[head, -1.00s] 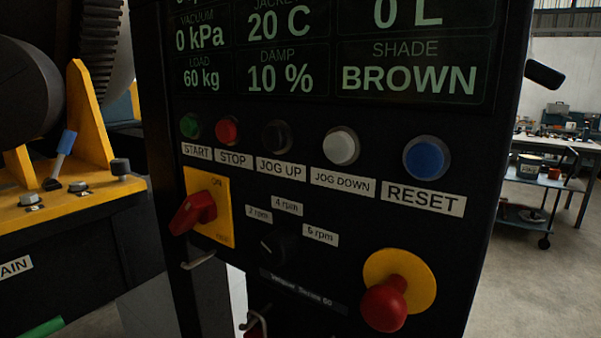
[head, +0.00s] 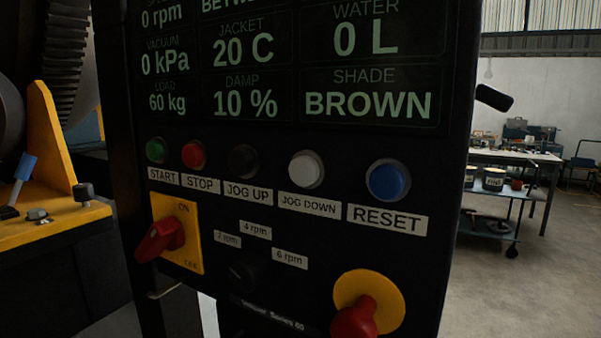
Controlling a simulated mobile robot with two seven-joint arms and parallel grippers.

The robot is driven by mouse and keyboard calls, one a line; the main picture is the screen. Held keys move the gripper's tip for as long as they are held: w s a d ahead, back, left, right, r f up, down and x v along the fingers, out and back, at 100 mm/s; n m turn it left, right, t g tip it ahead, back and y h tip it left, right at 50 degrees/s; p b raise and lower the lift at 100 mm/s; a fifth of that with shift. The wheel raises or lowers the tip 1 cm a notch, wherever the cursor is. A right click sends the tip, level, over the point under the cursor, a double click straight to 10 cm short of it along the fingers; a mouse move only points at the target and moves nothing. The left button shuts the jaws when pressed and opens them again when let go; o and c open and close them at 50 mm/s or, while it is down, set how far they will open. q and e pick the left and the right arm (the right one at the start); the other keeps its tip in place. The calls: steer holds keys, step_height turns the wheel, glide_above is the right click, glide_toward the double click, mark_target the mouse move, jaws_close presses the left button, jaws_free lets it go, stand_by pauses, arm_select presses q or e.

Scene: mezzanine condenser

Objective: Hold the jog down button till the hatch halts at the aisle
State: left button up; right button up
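The white JOG DOWN button (head: 306,170) is on the black control panel (head: 290,240), above its label (head: 309,205). Nothing touches it. It sits between the black JOG UP button (head: 243,161) and the blue RESET button (head: 387,180). The green START button (head: 156,151) and red STOP button (head: 193,155) are further left. The display (head: 290,60) above reads 0 rpm, 0 kPa, 60 kg, 20 C, 10 %, 0 L and BROWN. The hatch cannot be made out in this view. Neither of my grippers is in view.
A red rotary switch (head: 160,239) on a yellow plate and a red mushroom button (head: 354,318) on a yellow disc stick out below the buttons. Yellow machinery (head: 50,150) stands at the left. A workbench (head: 515,156) and open floor (head: 530,290) lie to the right.

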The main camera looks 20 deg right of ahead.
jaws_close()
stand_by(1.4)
